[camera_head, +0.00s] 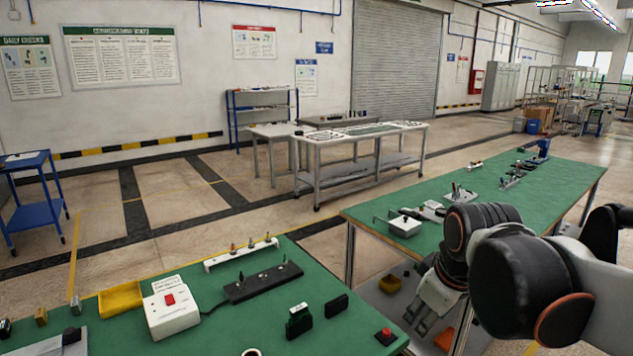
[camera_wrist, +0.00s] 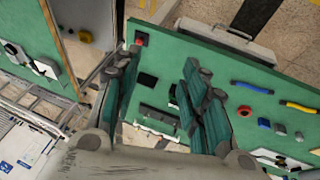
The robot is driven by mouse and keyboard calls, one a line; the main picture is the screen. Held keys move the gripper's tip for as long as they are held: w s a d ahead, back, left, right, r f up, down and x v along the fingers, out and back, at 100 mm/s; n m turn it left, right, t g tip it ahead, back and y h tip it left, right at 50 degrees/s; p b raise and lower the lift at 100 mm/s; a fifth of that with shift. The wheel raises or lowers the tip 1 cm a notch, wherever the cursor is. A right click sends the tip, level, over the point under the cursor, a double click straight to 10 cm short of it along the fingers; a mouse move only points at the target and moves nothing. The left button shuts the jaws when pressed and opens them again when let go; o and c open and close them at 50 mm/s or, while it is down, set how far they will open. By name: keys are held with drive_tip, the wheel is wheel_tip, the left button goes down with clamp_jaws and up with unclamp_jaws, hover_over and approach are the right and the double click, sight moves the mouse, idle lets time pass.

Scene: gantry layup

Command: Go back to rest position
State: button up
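My gripper (camera_head: 421,314) hangs at the right of the head view, in the gap between the two green-topped benches, its fingers pointing down. In the wrist view, my gripper (camera_wrist: 157,65) has its two fingers spread wide apart, with nothing held between them. My arm is bent at the right edge of the head view and hides part of the far bench and the floor behind it.
The near green bench (camera_head: 235,335) carries a white box with a red button (camera_head: 172,308), a yellow bin (camera_head: 120,299), black blocks and a red button (camera_head: 386,336) at its corner. The right green bench (camera_head: 560,180) stands close behind my arm.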

drive_tip(key=s+f+m+t, duration=0.2)
drive_tip(key=s+m, duration=0.5)
drive_tip(key=s, duration=0.4)
drive_tip(key=shift+f+t, duration=0.3)
drive_tip(key=shift+f, duration=0.15)
drive_tip(key=shift+s, duration=0.1)
